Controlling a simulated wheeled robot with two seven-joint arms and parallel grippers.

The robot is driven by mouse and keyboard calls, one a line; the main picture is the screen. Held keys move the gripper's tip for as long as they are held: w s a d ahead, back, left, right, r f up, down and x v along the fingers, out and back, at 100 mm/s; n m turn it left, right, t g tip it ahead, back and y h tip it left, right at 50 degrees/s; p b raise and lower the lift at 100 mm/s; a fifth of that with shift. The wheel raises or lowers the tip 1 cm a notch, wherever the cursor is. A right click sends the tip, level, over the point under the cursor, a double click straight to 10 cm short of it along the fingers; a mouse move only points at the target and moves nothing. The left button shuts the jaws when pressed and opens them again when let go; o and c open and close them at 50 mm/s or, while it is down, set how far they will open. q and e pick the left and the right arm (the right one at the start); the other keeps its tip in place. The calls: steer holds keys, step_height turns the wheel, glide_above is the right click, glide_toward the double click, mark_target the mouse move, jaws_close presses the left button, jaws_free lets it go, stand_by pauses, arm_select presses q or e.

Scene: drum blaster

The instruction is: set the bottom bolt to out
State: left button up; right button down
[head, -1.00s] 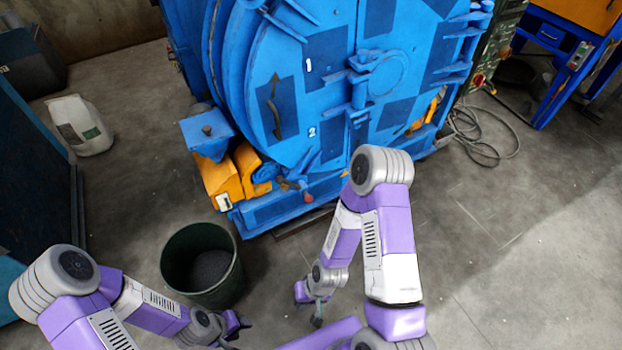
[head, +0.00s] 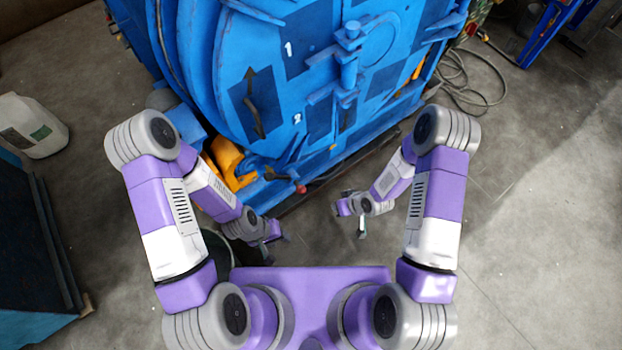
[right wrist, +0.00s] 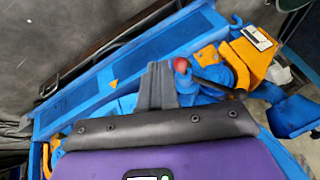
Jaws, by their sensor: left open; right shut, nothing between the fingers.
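The big blue drum machine (head: 330,60) has a round door marked 1 and 2. A red ball knob (head: 301,188) shows at its lower edge, apparently part of the bottom bolt. The right wrist view shows the red knob (right wrist: 181,65) just beyond my fingers, with a dark rod beside it. I cannot tell the bolt's exact position. My right gripper (head: 362,232) is shut and empty, in front of the machine and right of the knob; its grey fingers (right wrist: 158,85) show in the wrist view. My left gripper (head: 284,237) is open and empty, below the knob.
Orange parts (head: 226,160) stick out at the machine's lower left. A dark bin (head: 215,255) stands partly hidden by my left arm. A white container (head: 32,125) stands far left. A cable (head: 465,85) lies on the floor at right.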

steer(key=w+a+r+n+g+y+p, duration=0.1)
steer(key=w+a+r+n+y+p, duration=0.2)
steer(key=w+n, duration=0.9)
steer(key=n+g+h+b, duration=0.1)
steer(key=n+g+b, duration=0.1)
steer(key=n+b, duration=0.35)
glide_toward(303, 188)
steer(key=shift+n, duration=0.75)
steer(key=p+x, duration=0.1)
steer(key=x, duration=0.6)
steer(key=shift+w+a+r, duration=0.1)
